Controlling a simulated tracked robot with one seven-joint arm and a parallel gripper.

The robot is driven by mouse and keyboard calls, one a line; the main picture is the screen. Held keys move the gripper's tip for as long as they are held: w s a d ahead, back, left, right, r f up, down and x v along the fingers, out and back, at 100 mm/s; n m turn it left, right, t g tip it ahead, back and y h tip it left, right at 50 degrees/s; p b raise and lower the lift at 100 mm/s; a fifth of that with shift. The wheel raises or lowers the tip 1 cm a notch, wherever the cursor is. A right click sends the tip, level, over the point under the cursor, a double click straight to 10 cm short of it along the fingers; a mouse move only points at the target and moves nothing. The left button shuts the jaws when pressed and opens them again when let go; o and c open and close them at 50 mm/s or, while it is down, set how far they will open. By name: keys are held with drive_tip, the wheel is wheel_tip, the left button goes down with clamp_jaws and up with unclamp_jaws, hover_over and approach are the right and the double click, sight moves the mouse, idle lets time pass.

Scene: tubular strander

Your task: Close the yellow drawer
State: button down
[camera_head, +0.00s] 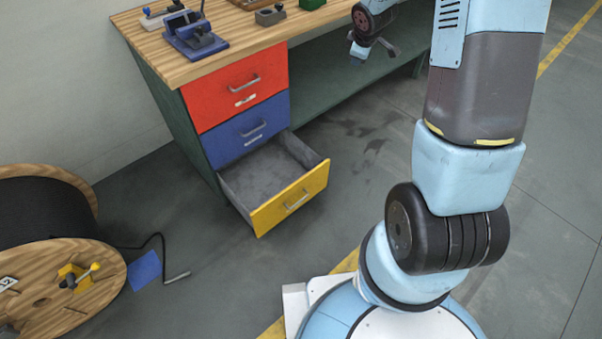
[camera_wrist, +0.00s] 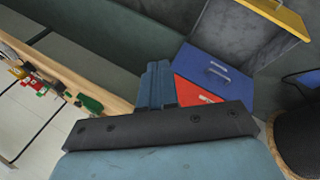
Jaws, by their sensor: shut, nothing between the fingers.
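The yellow drawer (camera_head: 290,199) is the lowest of three in the workbench and stands pulled far out in the head view. Its grey inside looks empty, and its front has a metal handle (camera_head: 296,201). Its yellow front (camera_wrist: 278,15) also shows at the upper right of the wrist view. The blue drawer (camera_head: 249,130) and the red drawer (camera_head: 236,87) above it are closed. My gripper (camera_head: 358,53) is up beside the bench top, right of the drawers and apart from the yellow drawer. Its fingers (camera_wrist: 156,84) are together and empty in the wrist view.
The wooden bench top (camera_head: 225,40) carries a blue vise (camera_head: 195,36) and small blocks. A wooden cable reel (camera_head: 62,285) stands left on the floor, with a blue sheet (camera_head: 144,270) and a bent rod beside it. Floor around the yellow drawer's front is clear.

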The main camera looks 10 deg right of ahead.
drive_tip(key=w+a+f+n+g+y, duration=0.1)
drive_tip(key=a+f+n+y, duration=0.15)
drive_tip(key=f, duration=1.05)
drive_tip(key=w+a+f+n+y, duration=0.1)
drive_tip(key=f+n, duration=0.3)
drive_tip(key=f, duration=0.9)
drive_tip(key=s+a+f+n+g+y, duration=0.1)
drive_tip(key=s+a+f+n, duration=0.1)
drive_tip(key=s+f, duration=0.45)
drive_tip(key=s+a+f+n+g+y, duration=0.1)
drive_tip(key=s+a+f+y, duration=0.15)
drive_tip(key=f, duration=0.65)
drive_tip(key=s+a+f+n+g+y, duration=0.1)
drive_tip(key=s+a+f+n, duration=0.15)
drive_tip(key=s+f, duration=0.4)
approach(294, 191)
wheel_tip(294, 191, down, 3)
drive_tip(key=s, duration=0.3)
drive_tip(key=shift+w+a+f+m, duration=0.2)
drive_tip(key=shift+w+a+f, duration=0.05)
drive_tip(key=shift+w+a, duration=0.35)
drive_tip(key=shift+w+a+f+m, duration=0.2)
drive_tip(key=shift+w+a+f, duration=0.05)
drive_tip(key=shift+w+a, duration=0.7)
drive_tip(key=shift+w, duration=0.25)
drive_tip(key=shift+d, duration=0.15)
